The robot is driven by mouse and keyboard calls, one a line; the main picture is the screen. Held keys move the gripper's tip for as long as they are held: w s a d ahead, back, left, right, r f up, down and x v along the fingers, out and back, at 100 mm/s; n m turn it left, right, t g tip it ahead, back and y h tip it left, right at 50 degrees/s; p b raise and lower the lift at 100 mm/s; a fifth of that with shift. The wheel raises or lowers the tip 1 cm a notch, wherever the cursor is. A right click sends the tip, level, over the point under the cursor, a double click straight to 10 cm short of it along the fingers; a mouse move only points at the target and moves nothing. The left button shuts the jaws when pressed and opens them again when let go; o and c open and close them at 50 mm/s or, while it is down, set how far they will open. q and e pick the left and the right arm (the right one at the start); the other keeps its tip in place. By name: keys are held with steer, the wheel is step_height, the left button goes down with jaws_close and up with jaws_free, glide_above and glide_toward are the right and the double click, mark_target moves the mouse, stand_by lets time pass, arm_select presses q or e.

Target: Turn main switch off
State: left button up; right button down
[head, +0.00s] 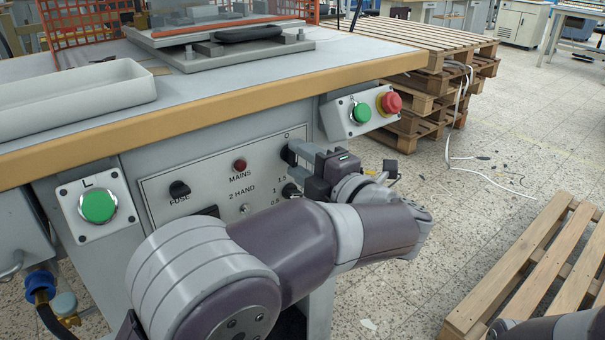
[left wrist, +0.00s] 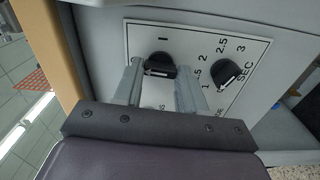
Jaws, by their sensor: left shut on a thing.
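The main switch is a black rotary knob (head: 288,155) at the upper right of the grey control panel (head: 160,205), just below a "0" mark. In the left wrist view the knob (left wrist: 160,64) sits between the fingertips, with an "I" mark on the panel beside it. My left gripper (head: 300,154) reaches the panel from the right and is shut on the knob; its fingers also show in the left wrist view (left wrist: 160,84). The fingers hide part of the knob, and I cannot tell exactly which mark it points to. My right gripper is not in view.
A timer knob (left wrist: 228,84) sits close beside the fingers. The panel also carries a red mains lamp (head: 239,166) and a fuse knob (head: 180,189). A box with a green button (head: 361,113) and red emergency stop (head: 390,103) sits nearby, under the table edge (head: 230,105).

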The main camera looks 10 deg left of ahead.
arm_select(q)
steer(key=shift+f+n+b, duration=0.1)
steer(key=shift+n+b, duration=0.3)
stand_by(0.3)
steer(key=o, duration=1.1)
steer(key=shift+c, duration=0.2)
steer(key=shift+d, duration=0.1)
steer(key=p+v, duration=0.3)
steer(key=v, duration=0.9)
steer(key=shift+s+d+p, duration=0.2)
steer(key=shift+s+p, duration=0.05)
steer(key=shift+p, duration=0.15)
